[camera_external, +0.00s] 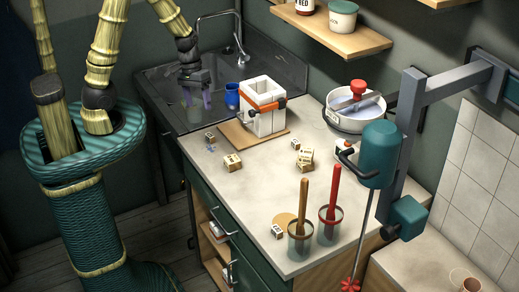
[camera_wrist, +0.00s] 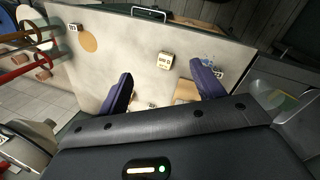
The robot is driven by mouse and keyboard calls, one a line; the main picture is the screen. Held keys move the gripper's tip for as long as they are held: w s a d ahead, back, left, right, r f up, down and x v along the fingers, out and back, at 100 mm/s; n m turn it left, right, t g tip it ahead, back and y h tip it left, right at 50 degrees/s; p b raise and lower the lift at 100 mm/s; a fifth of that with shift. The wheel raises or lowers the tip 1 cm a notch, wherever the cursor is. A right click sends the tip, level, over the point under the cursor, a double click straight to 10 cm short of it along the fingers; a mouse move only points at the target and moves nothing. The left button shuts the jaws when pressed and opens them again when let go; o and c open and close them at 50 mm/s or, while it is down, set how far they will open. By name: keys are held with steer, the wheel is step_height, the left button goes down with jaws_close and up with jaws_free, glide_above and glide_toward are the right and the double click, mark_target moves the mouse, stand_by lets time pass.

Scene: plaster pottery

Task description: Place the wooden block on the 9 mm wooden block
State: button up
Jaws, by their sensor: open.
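Several small wooden blocks with dark printed labels lie on the counter; I cannot read which one says 9 mm. One block (camera_external: 232,161) lies near the front edge, and another block (camera_external: 209,136) is left of it, towards the sink. A group of blocks (camera_external: 305,157) sits mid-counter, and a lone block (camera_external: 277,231) is at the near corner. My gripper (camera_external: 196,98) is open and empty, high over the sink side. In the wrist view, a block (camera_wrist: 165,60) shows between the spread fingers (camera_wrist: 162,74), well beyond them, and another block (camera_wrist: 73,28) is at upper left.
A white plaster mould (camera_external: 264,105) with an orange clamp stands on a wooden board (camera_external: 238,136). A blue mug (camera_external: 232,95) is beside it. Jars with tools (camera_external: 300,240) stand at the near end, below a mixer (camera_external: 379,150). Open counter lies between.

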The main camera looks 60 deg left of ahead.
steer(key=s+a+r+m+t+y, duration=0.2)
steer(key=a+r+m, duration=0.2)
steer(key=a, duration=0.1)
steer(key=shift+r+m+y, duration=0.3)
steer(key=shift+y, duration=0.1)
